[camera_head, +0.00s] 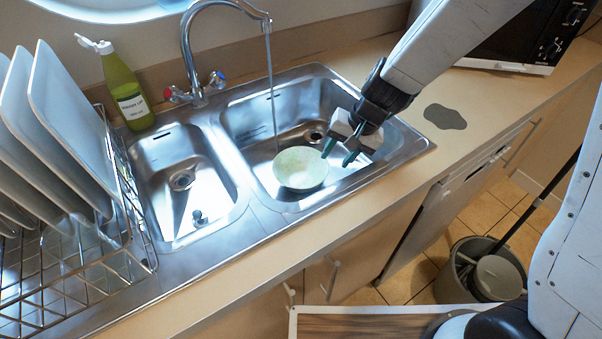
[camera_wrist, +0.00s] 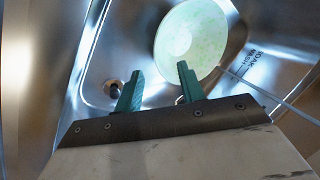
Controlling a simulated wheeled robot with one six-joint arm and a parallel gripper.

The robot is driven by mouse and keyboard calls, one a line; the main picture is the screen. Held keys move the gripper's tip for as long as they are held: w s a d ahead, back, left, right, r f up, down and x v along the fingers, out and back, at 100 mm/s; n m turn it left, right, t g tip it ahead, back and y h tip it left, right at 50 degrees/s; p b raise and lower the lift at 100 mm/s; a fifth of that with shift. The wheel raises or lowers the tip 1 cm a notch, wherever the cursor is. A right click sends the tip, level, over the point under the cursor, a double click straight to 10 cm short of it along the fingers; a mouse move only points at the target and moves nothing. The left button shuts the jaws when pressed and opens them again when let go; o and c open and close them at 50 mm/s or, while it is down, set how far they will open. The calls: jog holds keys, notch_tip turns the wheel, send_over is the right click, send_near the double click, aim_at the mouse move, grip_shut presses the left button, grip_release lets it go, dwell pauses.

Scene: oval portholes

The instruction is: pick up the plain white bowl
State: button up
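A pale bowl (camera_head: 300,169), whitish with a faint green tint, lies in the larger sink basin (camera_head: 243,121). The bowl (camera_wrist: 192,38) also shows in the wrist view, beyond the right fingertip, with a mottled green-white surface and a paler round middle. My gripper (camera_head: 339,154) is over the right part of that basin, to the right of and apart from the bowl. Its two green fingers (camera_wrist: 160,72) are spread with nothing between them.
Water runs from the tap (camera_head: 186,48) beside the bowl. A smaller basin (camera_head: 168,158), green soap bottle (camera_head: 126,88) and dish rack (camera_head: 90,270) with white plates (camera_head: 62,105) stand left. A microwave (camera_head: 530,40) is at the back right; a bucket (camera_head: 455,283) stands on the floor.

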aim_at(326, 171)
jog(key=x, duration=0.8)
jog(key=shift+w+d+f, duration=0.15)
jog(key=shift+w+f, duration=0.1)
grip_shut()
